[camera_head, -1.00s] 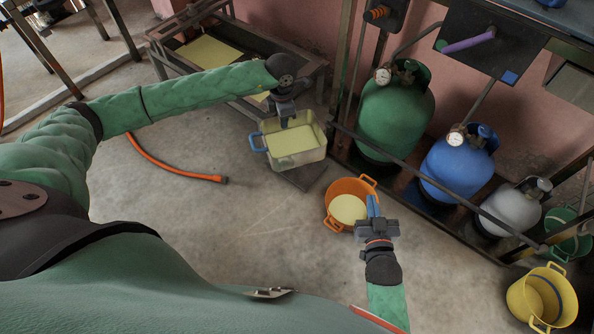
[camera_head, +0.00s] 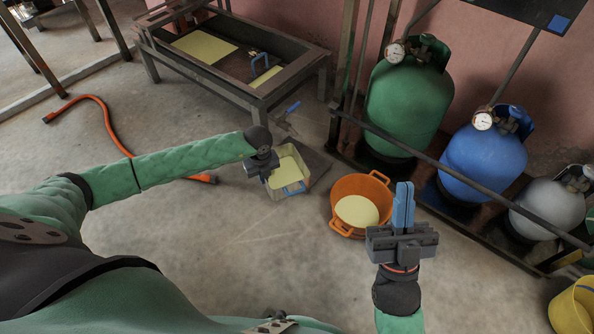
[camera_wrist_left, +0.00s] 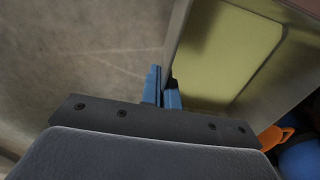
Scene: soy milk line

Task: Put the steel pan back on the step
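The steel pan (camera_head: 305,180) is squarish, with pale yellow soy milk inside and a blue handle on its front side. My left gripper (camera_head: 268,172) is at the pan's left wall. In the left wrist view its blue fingers (camera_wrist_left: 162,92) are close together with the pan's rim (camera_wrist_left: 176,45) running between them. The dark low step (camera_head: 318,165) shows behind and to the right of the pan, partly hidden by it. I cannot tell whether the pan rests on anything. My right gripper (camera_head: 403,205) is empty, its blue fingers together, pointing up the picture.
An orange pot (camera_head: 343,188) with pale liquid stands right of the pan. A metal trough (camera_head: 300,82) is behind. Green (camera_head: 405,105), blue (camera_head: 485,160) and grey (camera_head: 548,205) gas bottles stand behind a rail at right. An orange hose (camera_head: 108,125) lies on open floor at left.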

